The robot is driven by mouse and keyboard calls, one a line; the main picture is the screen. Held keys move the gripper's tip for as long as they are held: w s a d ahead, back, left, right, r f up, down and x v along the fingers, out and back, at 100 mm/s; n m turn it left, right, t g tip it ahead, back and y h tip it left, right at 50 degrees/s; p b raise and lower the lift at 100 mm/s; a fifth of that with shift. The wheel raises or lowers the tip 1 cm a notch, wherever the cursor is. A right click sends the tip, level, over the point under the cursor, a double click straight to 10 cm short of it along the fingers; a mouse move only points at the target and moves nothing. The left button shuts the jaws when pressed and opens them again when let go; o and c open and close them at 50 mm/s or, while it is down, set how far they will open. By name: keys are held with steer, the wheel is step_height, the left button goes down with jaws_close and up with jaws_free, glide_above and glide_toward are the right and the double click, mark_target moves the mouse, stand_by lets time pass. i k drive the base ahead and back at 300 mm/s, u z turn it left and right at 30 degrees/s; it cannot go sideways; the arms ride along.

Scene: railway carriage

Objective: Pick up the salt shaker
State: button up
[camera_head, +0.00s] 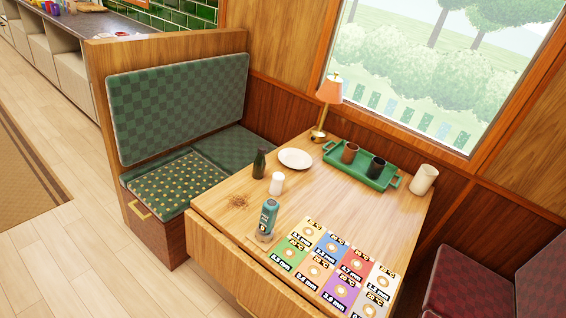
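A small white shaker-like cylinder (277,183), which looks like the salt shaker, stands upright on the wooden table (330,205) near its left edge. My gripper does not show in this view.
A white plate (295,158), an orange lamp (328,98), a green tray (343,169) with two cups and a cream cup (423,180) stand farther back. Coloured cards (320,262) cover the front right. A green checkered bench (178,109) is left; open floor (70,255) lies beyond.

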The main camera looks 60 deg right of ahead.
mark_target(275, 189)
steer(key=z, duration=0.5)
steer(key=i, duration=1.05)
steer(key=z, duration=1)
steer(key=i, duration=0.55)
steer(key=z, duration=0.35)
steer(key=k, duration=0.9)
steer(key=z, duration=0.15)
steer(key=i, duration=0.9)
steer(key=u, duration=0.1)
